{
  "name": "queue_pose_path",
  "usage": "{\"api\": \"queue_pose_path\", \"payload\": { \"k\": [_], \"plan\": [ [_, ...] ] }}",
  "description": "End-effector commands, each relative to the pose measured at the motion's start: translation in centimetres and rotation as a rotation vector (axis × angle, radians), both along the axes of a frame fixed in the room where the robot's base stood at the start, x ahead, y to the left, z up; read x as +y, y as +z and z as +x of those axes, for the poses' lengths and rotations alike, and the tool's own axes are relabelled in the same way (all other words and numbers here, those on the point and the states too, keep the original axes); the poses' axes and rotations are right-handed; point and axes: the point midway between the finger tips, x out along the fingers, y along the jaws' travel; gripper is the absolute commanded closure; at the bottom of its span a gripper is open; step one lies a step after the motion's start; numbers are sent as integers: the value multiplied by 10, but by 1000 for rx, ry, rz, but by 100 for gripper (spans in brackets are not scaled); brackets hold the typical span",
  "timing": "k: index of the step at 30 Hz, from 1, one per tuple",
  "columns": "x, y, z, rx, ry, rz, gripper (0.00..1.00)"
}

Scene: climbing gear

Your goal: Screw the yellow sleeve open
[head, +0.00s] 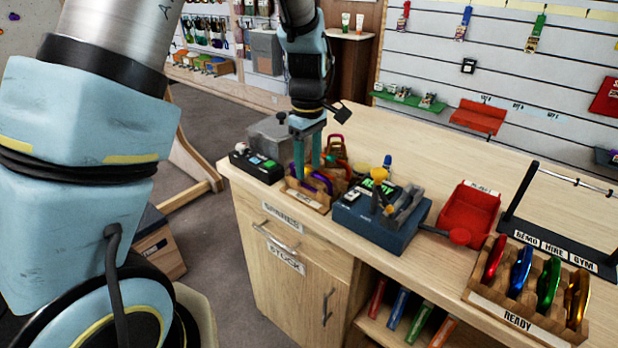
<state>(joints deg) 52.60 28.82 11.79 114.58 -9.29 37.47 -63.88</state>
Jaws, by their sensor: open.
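My gripper (307,170) points down over the left part of the counter, its two teal fingers apart. A small yellow part, apparently the yellow sleeve (306,173), shows low at the fingertips. It is beside a purple carabiner (322,182) that stands in a small wooden holder (305,196). The fingers partly hide the carabiner and sleeve. I cannot tell whether the fingers touch the sleeve, or whether it is screwed open or closed.
A dark blue device with a yellow-topped lever (378,222) stands close to the right of the holder. A black box with a green button (257,165) is at the left. A red tray (468,209) and a READY rack of carabiners (510,318) are further right.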

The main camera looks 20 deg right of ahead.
Motion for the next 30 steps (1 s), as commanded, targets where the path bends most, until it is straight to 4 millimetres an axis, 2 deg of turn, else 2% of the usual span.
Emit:
{"api": "queue_pose_path", "payload": {
  "k": [30],
  "plan": [
    [14, 0, -7, 0, 0, 0, 45]
  ]
}}
